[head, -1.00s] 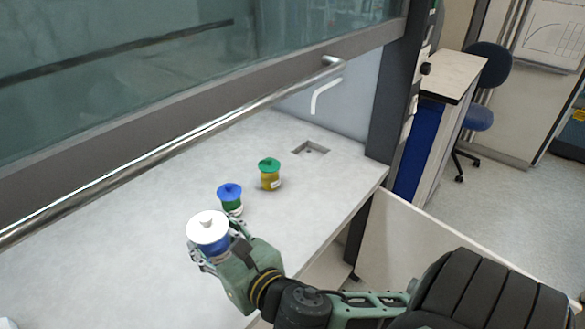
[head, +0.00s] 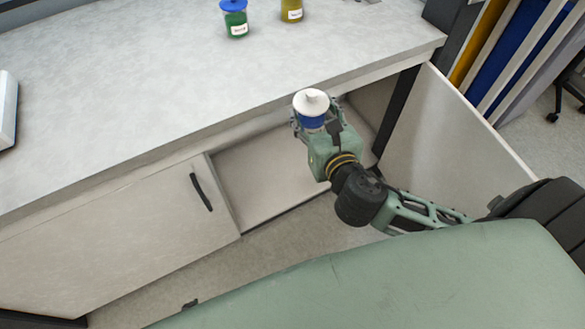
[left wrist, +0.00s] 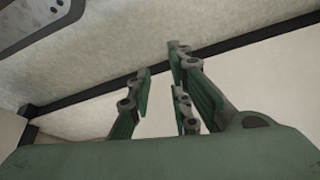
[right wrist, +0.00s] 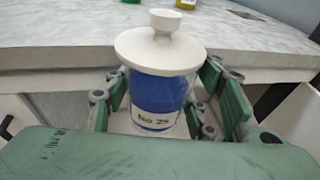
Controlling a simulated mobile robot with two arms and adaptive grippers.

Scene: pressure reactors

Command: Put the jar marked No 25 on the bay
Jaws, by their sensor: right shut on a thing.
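The jar marked No 25 (right wrist: 157,95) has a white knobbed lid, blue contents and a readable label in the right wrist view. It also shows in the head view (head: 311,112), upright. My right gripper (head: 318,120) is shut around this jar, in front of the worktop's front edge and over the open bay (head: 270,178) of the cupboard below. The bay's pale floor looks bare where I see it. My left gripper shows only in the left wrist view (left wrist: 162,85), with its fingers apart and nothing between them.
A blue-lidded green jar (head: 235,20) and a yellow jar (head: 291,9) stand on the worktop (head: 150,90). A closed cupboard door (head: 130,225) is left of the bay. An open door panel (head: 440,140) stands to its right.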

